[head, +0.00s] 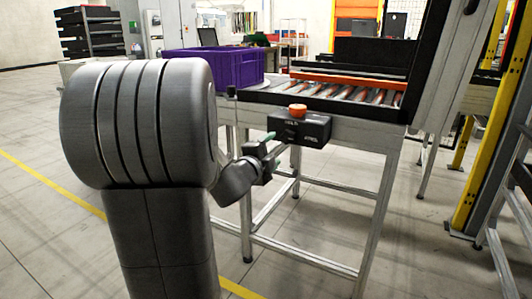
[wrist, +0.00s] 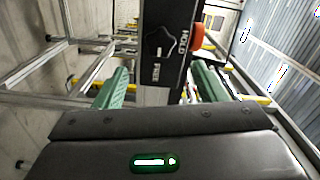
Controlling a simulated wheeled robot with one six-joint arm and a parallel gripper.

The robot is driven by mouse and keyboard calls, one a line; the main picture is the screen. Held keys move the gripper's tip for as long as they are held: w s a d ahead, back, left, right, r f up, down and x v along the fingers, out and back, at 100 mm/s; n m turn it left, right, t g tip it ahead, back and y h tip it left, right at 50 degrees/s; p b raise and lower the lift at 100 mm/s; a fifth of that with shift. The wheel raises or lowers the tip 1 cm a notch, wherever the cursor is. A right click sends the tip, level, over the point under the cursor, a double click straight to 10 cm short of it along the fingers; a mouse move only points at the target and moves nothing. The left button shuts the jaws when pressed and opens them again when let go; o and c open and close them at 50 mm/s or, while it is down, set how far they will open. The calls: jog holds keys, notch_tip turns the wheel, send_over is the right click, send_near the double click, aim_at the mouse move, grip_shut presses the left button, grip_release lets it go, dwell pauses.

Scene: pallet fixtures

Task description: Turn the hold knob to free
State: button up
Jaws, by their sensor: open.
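The hold knob (wrist: 160,43) is a dark, lobed knob on the face of a black control box (wrist: 176,78) in the wrist view. A white HOLD label lies to its right and a second, blurred label below it. I cannot tell for certain which label the knob points to. The box also shows in the head view (head: 318,131), mounted on the conveyor's front; the knob is not clear there. My gripper (wrist: 161,72) is open, with its green fingers apart on either side of the box and nothing between them gripped. In the head view my gripper (head: 272,140) is just in front of the box's left part.
An orange-red button (head: 298,108) sits on top of the box, close to the right finger in the wrist view (wrist: 196,36). Behind are the roller conveyor (head: 340,92) and a purple crate (head: 213,68). A yellow post (head: 478,165) stands at right; the left floor is clear.

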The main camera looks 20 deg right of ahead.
aim_at(287, 138)
jog(key=v, duration=0.3)
jog(key=shift+s+a, duration=0.2)
dwell(0.3)
jog(key=b+x, duration=0.2)
jog(key=x, duration=1.2)
jog(key=shift+a, duration=0.1)
jog(key=shift+a, duration=0.1)
